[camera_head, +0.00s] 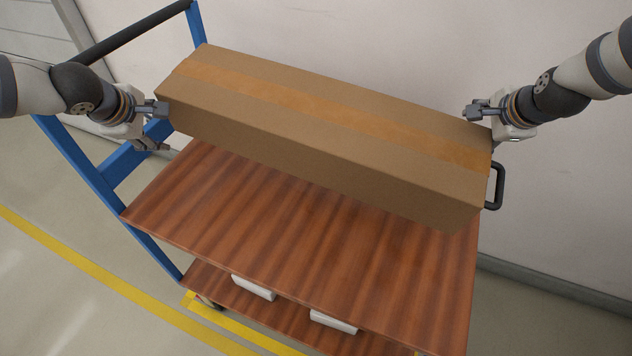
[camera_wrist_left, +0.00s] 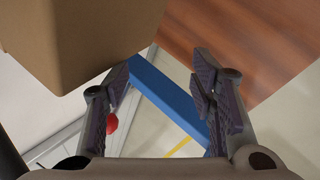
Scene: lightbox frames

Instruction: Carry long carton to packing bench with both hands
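A long brown carton (camera_head: 330,128) with an orange tape strip lies over the back of the cart's wooden top shelf (camera_head: 290,238). A black handle (camera_head: 496,187) shows at its right end. I cannot tell whether its underside touches the shelf. My left gripper (camera_head: 154,127) is open just off the carton's left end, nothing between its fingers. In the left wrist view the carton (camera_wrist_left: 85,40) is at upper left, outside the open fingers (camera_wrist_left: 163,82). My right gripper (camera_head: 478,112) is at the carton's far right corner; the carton partly hides its fingers, so their opening is unclear.
The cart has a blue frame (camera_head: 80,160), a dark push bar (camera_head: 130,34) at the left and a lower shelf with white items (camera_head: 253,287). A white wall (camera_head: 400,35) stands behind. Floor with yellow lines (camera_head: 95,277) is open at the left. No packing bench shows.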

